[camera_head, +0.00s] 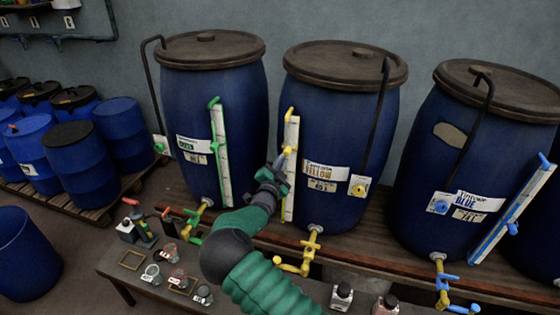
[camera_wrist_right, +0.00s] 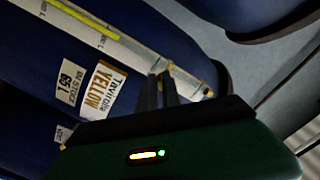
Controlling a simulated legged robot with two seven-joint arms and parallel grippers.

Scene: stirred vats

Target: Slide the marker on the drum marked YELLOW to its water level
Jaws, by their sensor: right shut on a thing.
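The drum marked YELLOW (camera_head: 330,130) is the blue middle drum, with its label (camera_head: 326,171) right of a pale upright gauge (camera_head: 292,130). A small yellow marker (camera_head: 287,150) sits on the gauge, part way up. My right gripper (camera_head: 281,165) is shut on the marker, though the fingers partly hide it. In the wrist view the fingers (camera_wrist_right: 160,88) meet the gauge (camera_wrist_right: 135,48) beside the YELLOW label (camera_wrist_right: 102,92). A yellow column (camera_wrist_right: 85,20) inside the gauge ends short of the fingers, on the drum's lower side. My left gripper is out of view.
Similar drums stand on either side: one with a green gauge (camera_head: 221,155) at left, one marked BLUE (camera_head: 475,150) at right. Yellow tap (camera_head: 312,243) juts out below the middle drum. A low bench (camera_head: 125,270) in front carries small jars and tools. A dark pipe (camera_head: 378,120) runs beside the drum.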

